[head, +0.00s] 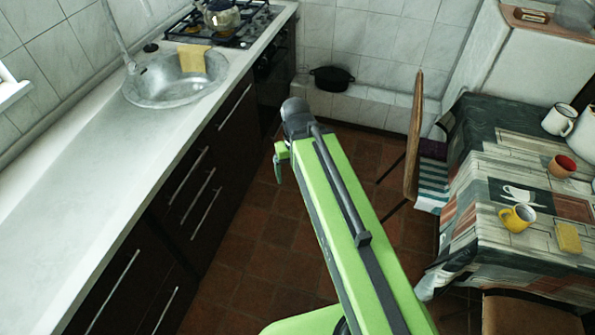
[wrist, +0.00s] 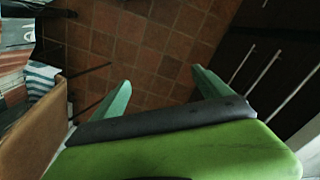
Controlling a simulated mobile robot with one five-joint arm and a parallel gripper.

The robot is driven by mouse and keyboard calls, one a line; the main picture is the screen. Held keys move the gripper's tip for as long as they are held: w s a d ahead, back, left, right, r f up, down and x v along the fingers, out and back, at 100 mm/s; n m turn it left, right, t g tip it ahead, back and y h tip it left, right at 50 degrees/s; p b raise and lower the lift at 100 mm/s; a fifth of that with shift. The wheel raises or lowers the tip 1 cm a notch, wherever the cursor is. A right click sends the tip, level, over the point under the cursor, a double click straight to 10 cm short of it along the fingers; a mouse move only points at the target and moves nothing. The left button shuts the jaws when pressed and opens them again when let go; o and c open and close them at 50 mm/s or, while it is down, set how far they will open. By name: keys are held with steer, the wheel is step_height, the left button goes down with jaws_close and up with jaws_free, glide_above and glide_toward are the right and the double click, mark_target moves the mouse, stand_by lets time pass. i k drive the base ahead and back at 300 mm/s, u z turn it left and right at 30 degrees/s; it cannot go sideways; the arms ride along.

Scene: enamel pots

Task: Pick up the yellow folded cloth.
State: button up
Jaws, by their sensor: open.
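A flat yellow cloth (head: 193,57) lies over the far rim of the round metal sink in the head view. A small yellow block-like piece (head: 568,238), a folded cloth or a sponge, lies on the table at the right; I cannot tell which. My gripper (head: 281,164) is above the floor between counter and table, apart from both yellow things. In the wrist view my gripper (wrist: 161,76) has its two green fingers spread, with only floor tiles between them. Neither yellow thing shows in the wrist view.
The table (head: 485,160) holds a yellow mug (head: 517,217), a red-brown cup (head: 562,166) and a white mug (head: 559,120). A chair (head: 415,135) stands at its left side. The counter (head: 70,190) is clear before the sink (head: 150,92). A kettle (head: 221,16) is on the stove.

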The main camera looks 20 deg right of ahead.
mark_target(568, 240)
steer(key=z, duration=2.55)
steer(key=k, duration=0.9)
steer(key=i, duration=0.9)
steer(key=z, duration=0.05)
